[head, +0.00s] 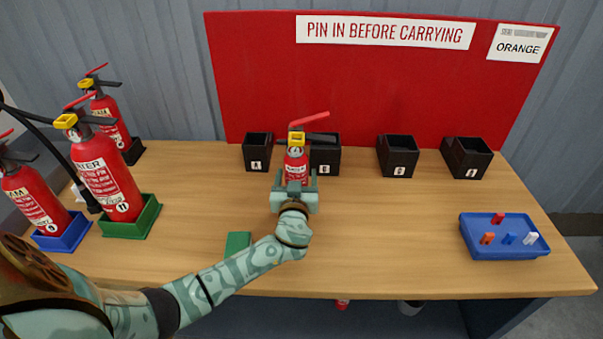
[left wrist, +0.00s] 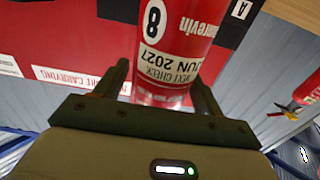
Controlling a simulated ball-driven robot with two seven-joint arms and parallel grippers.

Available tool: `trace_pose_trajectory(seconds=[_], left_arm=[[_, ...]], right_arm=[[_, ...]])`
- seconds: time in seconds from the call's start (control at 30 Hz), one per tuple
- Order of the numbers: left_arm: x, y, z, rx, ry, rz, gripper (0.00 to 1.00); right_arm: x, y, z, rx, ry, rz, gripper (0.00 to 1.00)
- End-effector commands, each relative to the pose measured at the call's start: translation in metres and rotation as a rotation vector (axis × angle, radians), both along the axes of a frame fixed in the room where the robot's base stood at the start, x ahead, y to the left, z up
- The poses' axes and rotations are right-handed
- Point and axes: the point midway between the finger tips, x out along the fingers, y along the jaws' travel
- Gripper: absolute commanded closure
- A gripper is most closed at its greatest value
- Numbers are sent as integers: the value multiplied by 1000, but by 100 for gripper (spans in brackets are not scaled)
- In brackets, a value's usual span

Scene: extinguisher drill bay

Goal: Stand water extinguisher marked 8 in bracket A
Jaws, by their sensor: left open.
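The red extinguisher (head: 295,160) marked 8 has a yellow piece and a red lever on top. It is in front of the black brackets, around the gap between the two leftmost; my gripper hides its base. In the left wrist view its body (left wrist: 170,45) shows the 8 and a "next check Jun 2027" label. My left gripper (head: 295,184) is open, with a finger on each side of the lower body; the wrist view (left wrist: 165,88) shows the same. The leftmost bracket, bracket A (head: 257,143), looks empty. My right gripper is not in view.
More black brackets (head: 398,155) stand to the right along the red board (head: 380,85). At left, red extinguishers stand in a green holder (head: 125,230), a blue holder (head: 62,244) and a black one. A blue tray (head: 505,253) holds coloured pegs.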

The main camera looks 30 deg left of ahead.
Motion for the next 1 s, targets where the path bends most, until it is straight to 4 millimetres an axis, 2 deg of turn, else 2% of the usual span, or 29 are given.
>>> trace_pose_trajectory(seconds=[0.1,0.13,0.33,0.37,1.0], left_arm=[[0,0,1,-1,-1,0,31],[0,0,0,-1,-1,0,34],[0,0,0,-1,-1,0,89],[1,0,3,2,-7,1,92],[0,0,32,2,-8,1,92]], right_arm=[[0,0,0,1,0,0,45],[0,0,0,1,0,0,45],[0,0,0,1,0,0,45],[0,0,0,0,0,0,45],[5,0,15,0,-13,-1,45]])
